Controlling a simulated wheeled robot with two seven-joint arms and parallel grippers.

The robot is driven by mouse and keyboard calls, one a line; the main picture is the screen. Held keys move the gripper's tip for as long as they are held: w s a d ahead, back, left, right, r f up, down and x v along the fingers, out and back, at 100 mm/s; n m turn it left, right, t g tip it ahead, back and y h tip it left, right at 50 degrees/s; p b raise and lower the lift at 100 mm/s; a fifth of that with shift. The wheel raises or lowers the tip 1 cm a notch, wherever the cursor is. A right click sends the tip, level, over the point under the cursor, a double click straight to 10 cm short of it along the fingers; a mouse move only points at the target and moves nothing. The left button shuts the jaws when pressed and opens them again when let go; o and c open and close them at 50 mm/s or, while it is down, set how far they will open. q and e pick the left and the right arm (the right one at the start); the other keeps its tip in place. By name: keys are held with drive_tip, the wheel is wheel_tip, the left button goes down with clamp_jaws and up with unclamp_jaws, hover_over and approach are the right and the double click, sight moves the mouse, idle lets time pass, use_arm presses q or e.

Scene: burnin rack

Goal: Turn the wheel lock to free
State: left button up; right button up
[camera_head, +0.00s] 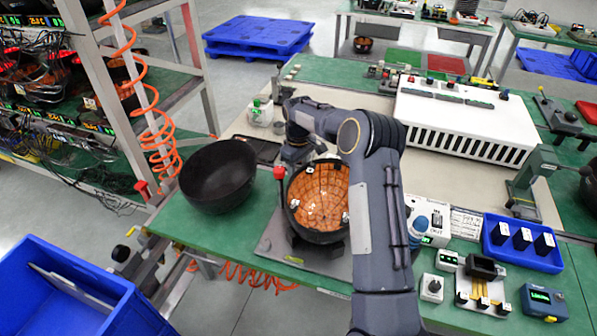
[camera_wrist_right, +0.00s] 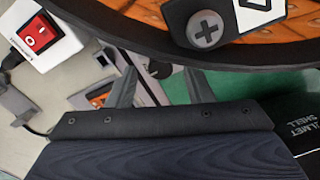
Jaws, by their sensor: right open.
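I cannot tell for sure which part is the wheel lock. A red-knobbed lever (camera_head: 279,173) stands at the left of the fixture plate (camera_head: 270,245) that holds a dark bowl lined with orange tiles (camera_head: 320,197). My right arm reaches over the bench, and its gripper (camera_head: 298,152) is at the bowl's far left rim. In the right wrist view the gripper (camera_wrist_right: 160,88) has its fingers apart with nothing between them, close by the bowl's rim (camera_wrist_right: 250,53). The fingertips are small and partly hidden in the head view. My left gripper is out of view.
An empty black bowl (camera_head: 218,176) sits left on the green bench. A rack (camera_head: 170,95) with another red knob (camera_head: 141,187) stands further left. A white slotted box (camera_head: 465,120) is behind, and a blue tray (camera_head: 522,243) and small devices are right. The wrist view shows a red switch box (camera_wrist_right: 38,38).

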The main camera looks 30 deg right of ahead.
wheel_tip(320, 180, up, 7)
drive_tip(key=shift+f, duration=0.2)
idle(0.5)
